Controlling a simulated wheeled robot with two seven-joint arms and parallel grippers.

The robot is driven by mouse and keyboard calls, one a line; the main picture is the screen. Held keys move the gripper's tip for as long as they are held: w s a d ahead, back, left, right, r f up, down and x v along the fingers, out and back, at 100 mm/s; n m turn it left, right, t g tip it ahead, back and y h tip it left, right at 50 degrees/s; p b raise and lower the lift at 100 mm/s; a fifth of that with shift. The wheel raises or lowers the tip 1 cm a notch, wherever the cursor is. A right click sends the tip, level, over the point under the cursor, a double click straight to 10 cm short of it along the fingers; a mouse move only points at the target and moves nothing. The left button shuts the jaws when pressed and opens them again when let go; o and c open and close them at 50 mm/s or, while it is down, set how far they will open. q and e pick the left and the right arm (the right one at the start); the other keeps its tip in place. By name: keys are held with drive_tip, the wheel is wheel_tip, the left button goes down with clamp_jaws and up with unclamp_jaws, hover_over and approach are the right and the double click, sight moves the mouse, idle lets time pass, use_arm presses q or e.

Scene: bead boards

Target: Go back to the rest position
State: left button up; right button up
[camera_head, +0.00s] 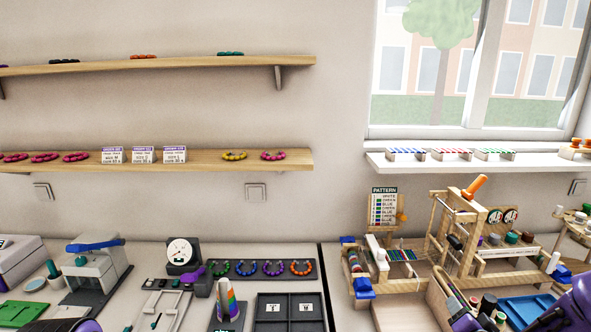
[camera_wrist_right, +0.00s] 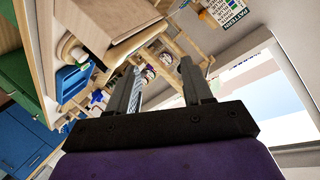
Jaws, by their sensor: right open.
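My right gripper (camera_wrist_right: 158,80) is open in the right wrist view, its two dark fingers apart with nothing held between them. Its purple and black body (camera_head: 577,303) shows at the lower right corner of the head view, in front of the right-hand work area. A dark purple part, likely of my left arm (camera_head: 86,326), just shows at the bottom edge on the left of the head view. Its fingers are not clear, so I cannot tell their state.
A wooden loom-like frame (camera_head: 466,215), a pattern card (camera_head: 384,205) and a blue tray (camera_head: 528,308) crowd the right table. A bead board (camera_head: 262,277) and a dark compartment tray (camera_head: 290,312) lie left of it. Shelves (camera_head: 160,160) and a window ledge (camera_head: 470,163) line the wall.

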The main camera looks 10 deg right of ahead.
drive_tip(key=s+a+f+n+g+b, duration=0.1)
drive_tip(key=s+a+f+g, duration=0.1)
drive_tip(key=s+a+f, duration=0.3)
drive_tip(key=s+a+f+g+y+b, duration=0.1)
drive_tip(key=s+f+b, duration=0.1)
drive_tip(key=f, duration=0.5)
drive_tip(key=s+a+f+n+g+b, duration=0.1)
drive_tip(key=s+a+f+g, duration=0.2)
drive_tip(key=f, duration=0.4)
drive_tip(key=s+a+f+n+g+b, duration=0.1)
drive_tip(key=s+a+f+g+b, duration=0.1)
drive_tip(key=s+f, duration=0.5)
drive_tip(key=s+a+f+n+g+y+b, duration=0.1)
drive_tip(key=s+a+f, duration=0.4)
drive_tip(key=s, duration=0.7)
wheel_tip(320, 180, down, 2)
drive_tip(key=shift+s+f+n+g+b, duration=0.1)
drive_tip(key=shift+s+n+g+b, duration=0.2)
drive_tip(key=shift+n+g+b, duration=0.5)
drive_tip(key=shift+w+a, duration=0.1)
